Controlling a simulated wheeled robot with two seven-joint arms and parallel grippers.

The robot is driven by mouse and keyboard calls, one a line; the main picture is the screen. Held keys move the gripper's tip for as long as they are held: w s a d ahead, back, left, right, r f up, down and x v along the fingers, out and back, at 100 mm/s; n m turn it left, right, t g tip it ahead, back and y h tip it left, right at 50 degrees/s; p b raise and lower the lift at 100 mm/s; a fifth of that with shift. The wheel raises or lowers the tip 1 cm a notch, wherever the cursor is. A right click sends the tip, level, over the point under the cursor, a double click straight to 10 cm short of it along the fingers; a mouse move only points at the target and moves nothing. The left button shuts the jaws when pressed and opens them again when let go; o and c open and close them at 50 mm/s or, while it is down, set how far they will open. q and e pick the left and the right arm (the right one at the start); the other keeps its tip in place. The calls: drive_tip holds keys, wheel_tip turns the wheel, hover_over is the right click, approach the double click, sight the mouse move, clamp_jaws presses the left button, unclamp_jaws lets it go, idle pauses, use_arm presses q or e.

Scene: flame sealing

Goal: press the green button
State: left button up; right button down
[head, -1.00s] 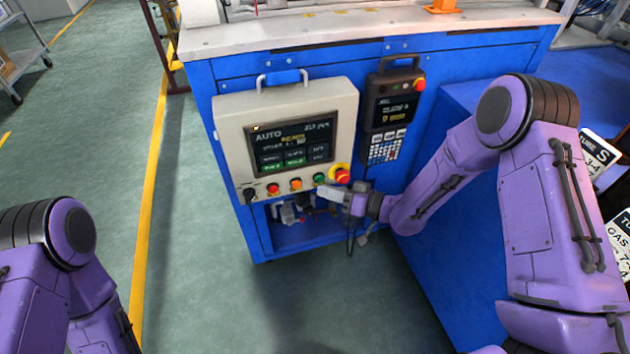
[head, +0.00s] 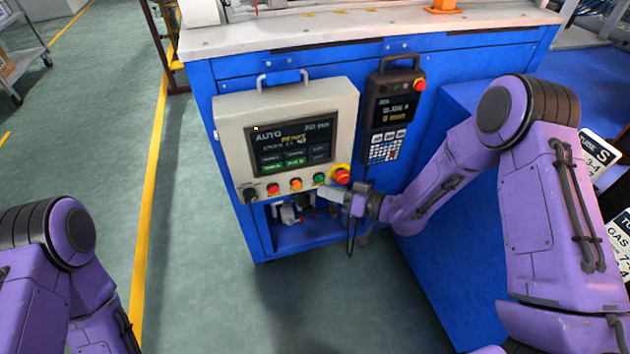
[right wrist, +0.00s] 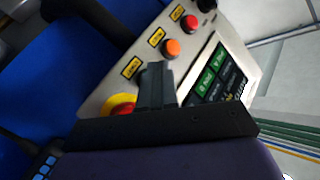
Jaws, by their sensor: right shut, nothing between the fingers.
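The green button (head: 319,178) is in the bottom row of the cream control panel (head: 232,150), between an orange button and a red emergency stop. My right gripper (head: 326,190) is shut and empty, with its tips just below and right of the green button. I cannot tell whether they touch it. In the right wrist view the shut fingers (right wrist: 157,88) point at the panel and hide the green button. My left arm shows at lower left, but its gripper is not in view.
The red emergency stop (head: 342,176) with its yellow ring is close beside my right gripper. An orange button (head: 296,184) and a red button (head: 273,189) are to the left. A teach pendant (head: 392,112) hangs at right.

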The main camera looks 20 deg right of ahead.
idle(0.4)
drive_tip(key=shift+w, duration=0.45)
